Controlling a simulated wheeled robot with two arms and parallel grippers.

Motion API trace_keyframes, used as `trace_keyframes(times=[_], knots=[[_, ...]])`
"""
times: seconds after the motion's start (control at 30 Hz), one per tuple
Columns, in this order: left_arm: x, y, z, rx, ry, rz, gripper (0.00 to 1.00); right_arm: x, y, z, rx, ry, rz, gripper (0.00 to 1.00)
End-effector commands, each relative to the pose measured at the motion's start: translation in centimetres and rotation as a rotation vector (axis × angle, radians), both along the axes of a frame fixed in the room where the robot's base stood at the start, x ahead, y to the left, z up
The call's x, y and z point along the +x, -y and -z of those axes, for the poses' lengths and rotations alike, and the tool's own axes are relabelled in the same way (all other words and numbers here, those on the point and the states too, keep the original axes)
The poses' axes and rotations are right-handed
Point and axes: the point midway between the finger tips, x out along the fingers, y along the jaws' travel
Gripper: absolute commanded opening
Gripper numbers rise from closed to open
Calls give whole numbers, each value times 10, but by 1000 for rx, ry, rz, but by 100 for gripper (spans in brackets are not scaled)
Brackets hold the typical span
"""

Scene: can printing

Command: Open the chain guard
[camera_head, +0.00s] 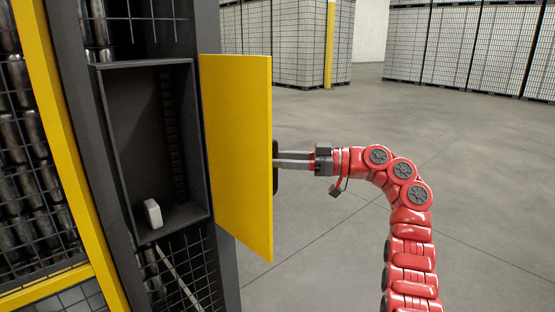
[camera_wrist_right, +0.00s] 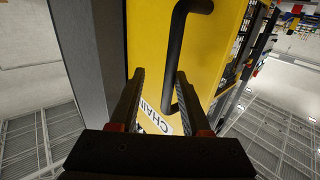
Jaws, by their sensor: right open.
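The chain guard is a yellow door panel (camera_head: 236,150) that stands swung open at the right side of a dark cabinet box (camera_head: 140,130). A black bar handle (camera_head: 275,166) is on its far face. In the right wrist view the yellow panel (camera_wrist_right: 145,40) shows part of a "CHAIN" label, and the handle (camera_wrist_right: 176,45) runs down between the fingers. My right gripper (camera_head: 281,160) is at the handle, with its fingers (camera_wrist_right: 160,92) apart on either side of the handle's lower part. I cannot tell whether they touch it. My left gripper is not in view.
The box is open, with a small white block (camera_head: 153,213) on its floor. A yellow frame and mesh with dark cans (camera_head: 30,160) stand at the left. Pallets of stacked cans (camera_head: 300,45) stand far back. The grey floor at the right is clear.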

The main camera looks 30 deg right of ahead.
Motion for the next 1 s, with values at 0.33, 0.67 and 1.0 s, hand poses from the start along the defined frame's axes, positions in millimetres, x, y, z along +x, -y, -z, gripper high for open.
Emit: trace_keyframes(times=[0.33,0.67,1.0], knots=[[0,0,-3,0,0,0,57,-45,63,0,4,-3,6,47],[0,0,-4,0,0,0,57,-89,121,0,3,-2,1,47],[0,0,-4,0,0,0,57,-101,136,0,2,1,0,47]])
